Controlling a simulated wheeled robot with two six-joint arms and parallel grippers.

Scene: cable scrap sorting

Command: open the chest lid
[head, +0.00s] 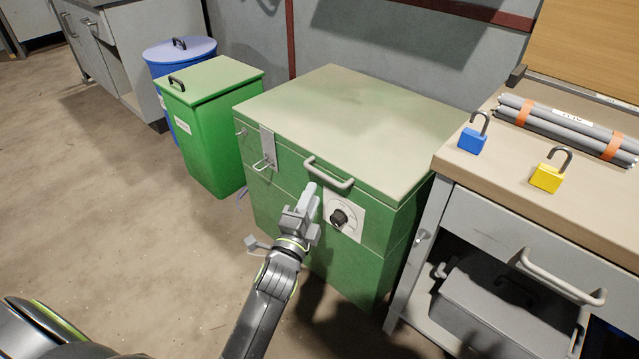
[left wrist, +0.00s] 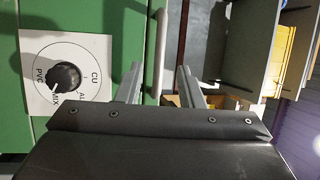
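The green chest (head: 340,150) stands against the wall with its pale green lid (head: 350,120) closed. A grey bar handle (head: 328,174) sits on the lid's front edge. It also shows in the left wrist view (left wrist: 161,45) as an upright bar. My left gripper (head: 311,196) is at the chest's front, just below and left of the handle. In the left wrist view, its fingers (left wrist: 160,82) are apart, with the bar seen between them; contact is not visible. A hasp (head: 267,148) hangs at the chest's front left. My right gripper is out of view.
A dial (head: 340,218) marked with CU and PVC is on the chest front. A green bin (head: 210,125) and a blue bin (head: 178,50) stand left. A bench (head: 540,205) at right holds a blue padlock (head: 473,138), a yellow padlock (head: 548,176) and grey cables (head: 565,125). The left floor is clear.

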